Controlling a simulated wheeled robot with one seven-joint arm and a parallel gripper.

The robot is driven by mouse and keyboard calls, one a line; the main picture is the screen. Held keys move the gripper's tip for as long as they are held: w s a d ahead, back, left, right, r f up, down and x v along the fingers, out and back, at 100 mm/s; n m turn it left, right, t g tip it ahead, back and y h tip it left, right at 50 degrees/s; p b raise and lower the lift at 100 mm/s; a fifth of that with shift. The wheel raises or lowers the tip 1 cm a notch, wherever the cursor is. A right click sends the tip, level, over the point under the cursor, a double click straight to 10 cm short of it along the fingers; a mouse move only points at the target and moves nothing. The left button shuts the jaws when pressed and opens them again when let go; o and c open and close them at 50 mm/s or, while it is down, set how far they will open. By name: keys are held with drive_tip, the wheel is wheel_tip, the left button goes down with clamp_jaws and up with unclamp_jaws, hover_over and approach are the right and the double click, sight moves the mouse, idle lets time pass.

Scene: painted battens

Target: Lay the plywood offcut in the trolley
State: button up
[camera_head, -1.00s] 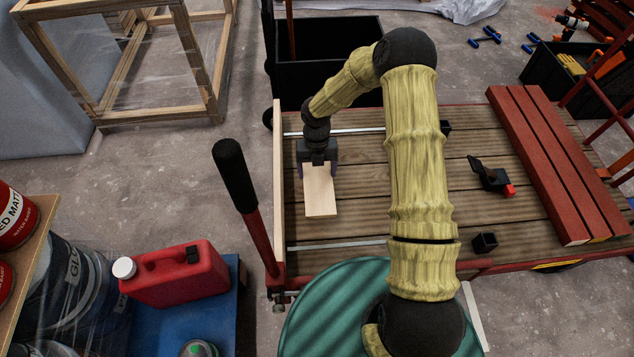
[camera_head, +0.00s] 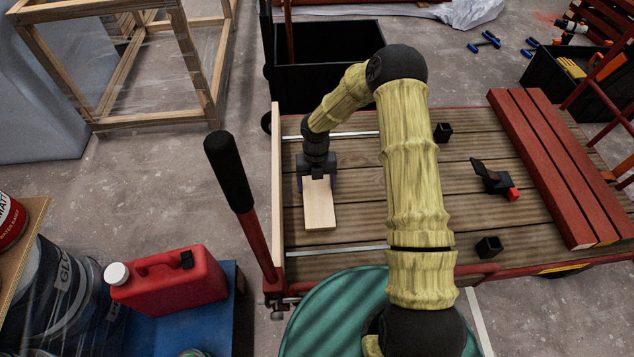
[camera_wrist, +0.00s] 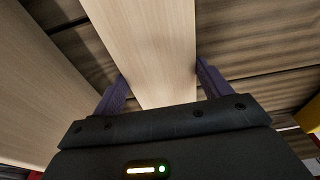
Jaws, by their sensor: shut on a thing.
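The plywood offcut (camera_head: 320,207) is a pale, flat rectangular board. My gripper (camera_head: 319,184) is shut on its far end, with a dark finger on each long side. The offcut also fills the middle of the wrist view (camera_wrist: 150,40), between the two fingers. It is over the left part of the trolley's (camera_head: 361,211) slatted wooden deck, lying roughly level. I cannot tell whether its underside touches the deck. The trolley has a red frame and a pale board (camera_head: 277,190) along its left edge.
Red battens (camera_head: 550,165) lie on the deck's right side. A black clamp-like tool (camera_head: 490,178) and small black blocks (camera_head: 488,247) sit mid-deck. A black-gripped red lever (camera_head: 232,175) rises at the left edge. A red can (camera_head: 170,285) stands lower left. Deck around the offcut is clear.

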drive_tip(key=o, duration=1.2)
drive_tip(key=shift+o, duration=0.2)
wheel_tip(320, 180, up, 12)
drive_tip(key=w+p, duration=0.1)
drive_tip(key=p, duration=0.5)
drive_tip(key=shift+w+p, duration=0.4)
